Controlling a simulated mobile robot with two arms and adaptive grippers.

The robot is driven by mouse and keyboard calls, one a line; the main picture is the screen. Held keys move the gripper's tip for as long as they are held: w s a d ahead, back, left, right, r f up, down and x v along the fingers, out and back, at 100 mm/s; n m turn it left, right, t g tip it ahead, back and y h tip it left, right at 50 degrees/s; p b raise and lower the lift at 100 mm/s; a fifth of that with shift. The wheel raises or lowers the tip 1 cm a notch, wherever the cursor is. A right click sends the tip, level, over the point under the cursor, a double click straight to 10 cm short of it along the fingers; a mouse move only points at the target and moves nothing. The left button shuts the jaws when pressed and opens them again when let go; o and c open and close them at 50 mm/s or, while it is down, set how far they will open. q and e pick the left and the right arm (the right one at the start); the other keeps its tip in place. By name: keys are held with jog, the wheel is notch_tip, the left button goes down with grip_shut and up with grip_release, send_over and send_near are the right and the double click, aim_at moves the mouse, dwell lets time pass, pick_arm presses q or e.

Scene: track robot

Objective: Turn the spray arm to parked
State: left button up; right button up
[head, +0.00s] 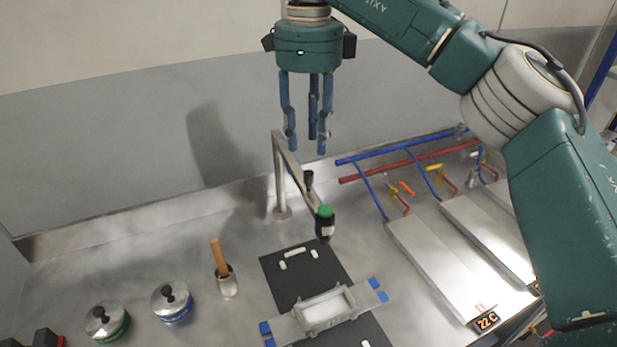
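The spray arm (290,160) is a grey bar on an upright post (280,190) at the back of the steel bench. It reaches from the post top toward the front right. A black nozzle (325,222) with a green top hangs at its outer end, over the far part of a black mat. A small dark knob (308,180) stands on the bar. My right gripper (306,146) points down with its blue fingers apart and empty. In the picture it is just above and right of the post top; its exact depth to the bar is hard to tell. My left gripper is out of view.
The black mat (290,262) bears a grey frame with a white tray (325,310). Two lidded pots (172,302) (107,322) and a cup with a wooden handle (226,283) stand left. Blue and red pipes (400,153) and flat panels (440,270) lie right.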

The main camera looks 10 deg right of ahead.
aim_at(309, 170)
jog(key=f, duration=0.3)
jog(key=f+p, duration=0.1)
jog(key=f, duration=0.2)
jog(key=f+p, duration=0.1)
jog(key=f, duration=0.2)
jog(key=shift+s, duration=0.3)
jog(key=shift+f, duration=0.1)
jog(key=shift+s, duration=0.1)
grip_shut()
